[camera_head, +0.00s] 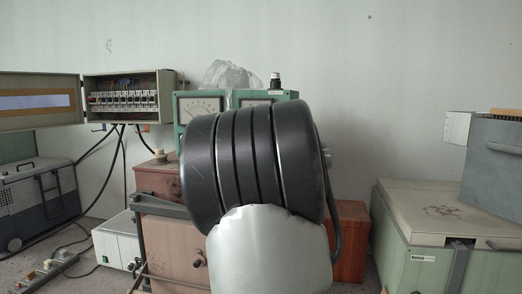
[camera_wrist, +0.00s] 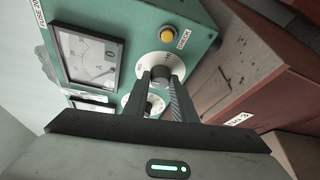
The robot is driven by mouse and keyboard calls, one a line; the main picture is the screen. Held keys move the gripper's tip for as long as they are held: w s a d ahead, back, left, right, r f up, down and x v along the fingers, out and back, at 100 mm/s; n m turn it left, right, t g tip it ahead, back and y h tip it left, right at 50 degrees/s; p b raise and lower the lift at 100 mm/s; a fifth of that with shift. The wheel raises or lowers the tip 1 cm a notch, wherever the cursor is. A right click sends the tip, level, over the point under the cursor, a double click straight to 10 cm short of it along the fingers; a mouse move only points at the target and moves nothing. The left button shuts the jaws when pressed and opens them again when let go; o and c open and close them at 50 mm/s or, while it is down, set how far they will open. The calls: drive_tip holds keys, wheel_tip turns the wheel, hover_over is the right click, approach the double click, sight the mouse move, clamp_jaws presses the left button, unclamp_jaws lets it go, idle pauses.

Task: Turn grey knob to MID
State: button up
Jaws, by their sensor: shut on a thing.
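A green instrument box (camera_wrist: 196,22) fills the upper part of the wrist view. It carries a dark grey knob (camera_wrist: 161,75) on a round white dial plate (camera_wrist: 168,62). My gripper (camera_wrist: 161,80) is shut on this knob, one finger on each side. The dial marks are partly hidden and too small to read, so I cannot tell the knob's setting. A second round white dial (camera_wrist: 128,101) shows partly behind the fingers. In the head view my arm hides the gripper and the knob; the box (camera_head: 288,96) shows above and behind it.
A yellow button (camera_wrist: 167,34) marked CHECK and a needle meter (camera_wrist: 88,62) sit close to the knob. A reddish-brown box (camera_wrist: 245,90) stands beside the green box. In the head view, an open fuse box (camera_head: 125,97) is at left and a pale green case (camera_head: 420,255) at right.

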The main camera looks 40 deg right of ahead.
drive_tip(key=o, duration=1)
drive_tip(key=shift+o, duration=0.2)
